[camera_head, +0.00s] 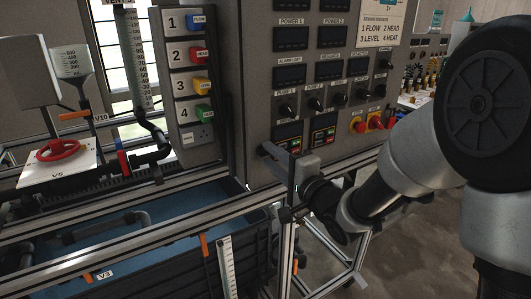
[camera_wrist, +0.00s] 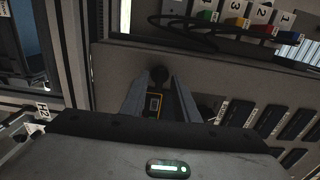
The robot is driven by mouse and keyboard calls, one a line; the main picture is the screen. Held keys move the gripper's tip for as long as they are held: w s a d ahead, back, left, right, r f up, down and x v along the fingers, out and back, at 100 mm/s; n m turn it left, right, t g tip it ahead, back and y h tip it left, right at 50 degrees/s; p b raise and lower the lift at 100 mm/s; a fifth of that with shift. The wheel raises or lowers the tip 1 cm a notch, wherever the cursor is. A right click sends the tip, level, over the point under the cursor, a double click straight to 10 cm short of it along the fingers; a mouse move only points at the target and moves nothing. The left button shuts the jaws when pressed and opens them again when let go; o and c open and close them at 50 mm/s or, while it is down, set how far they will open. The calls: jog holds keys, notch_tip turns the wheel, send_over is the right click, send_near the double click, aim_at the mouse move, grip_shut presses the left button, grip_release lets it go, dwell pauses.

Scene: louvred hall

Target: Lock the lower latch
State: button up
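The grey control cabinet (camera_head: 243,95) fills the middle of the head view. My gripper (camera_head: 281,163) is at its lower left front. In the wrist view my gripper (camera_wrist: 160,82) has its two fingers apart. A round black knob (camera_wrist: 159,74) shows between the fingertips, close to the cabinet's edge; it may be the lower latch, but I cannot be sure. Contact between fingers and knob cannot be made out. In the head view no latch can be picked out, and my gripper covers that part of the cabinet.
Metal rails (camera_head: 190,187) run above a blue tank (camera_head: 150,225) in front of the cabinet. Labelled coloured plugs (camera_head: 201,83) are at the left, with a red valve wheel (camera_head: 58,150) farther left. Red emergency buttons (camera_head: 375,122) stick out to the right of my gripper.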

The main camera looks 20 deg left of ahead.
jog(key=shift+w+a, duration=0.4)
jog(key=shift+a, duration=0.05)
jog(key=shift+c, duration=0.3)
grip_shut()
dwell(1.3)
